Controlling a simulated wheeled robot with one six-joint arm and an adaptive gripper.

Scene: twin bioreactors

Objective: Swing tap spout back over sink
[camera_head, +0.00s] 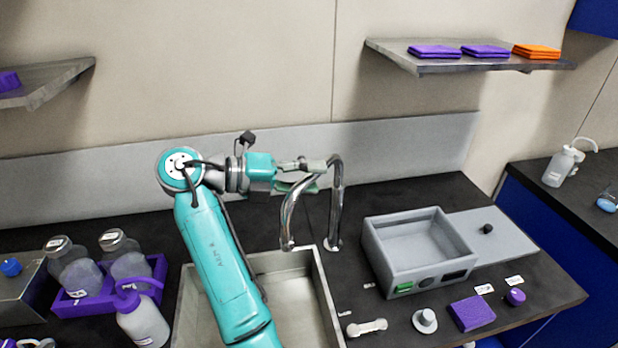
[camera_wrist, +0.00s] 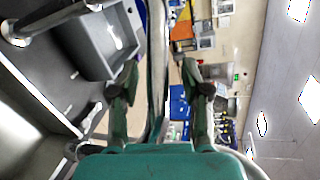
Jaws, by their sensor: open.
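The chrome tap (camera_head: 337,205) stands behind the right rear corner of the sink. Its arched spout (camera_head: 290,215) bends left, and its outlet end appears at the sink's back rim; I cannot tell whether it is over the basin. The grey metal sink (camera_head: 330,300) is partly hidden by my teal arm. My gripper (camera_head: 312,172) is at the upper bend of the spout, pointing right. In the wrist view, the open fingers of my gripper (camera_wrist: 160,85) have the chrome spout pipe (camera_wrist: 157,55) running between them. Contact with either finger is not clear.
A grey open-topped bath (camera_head: 375,255) stands right of the tap. A purple rack (camera_head: 155,270) with bottles is left of the sink. A wall shelf (camera_head: 400,58) is above right. The back panel (camera_head: 400,145) is close behind my gripper.

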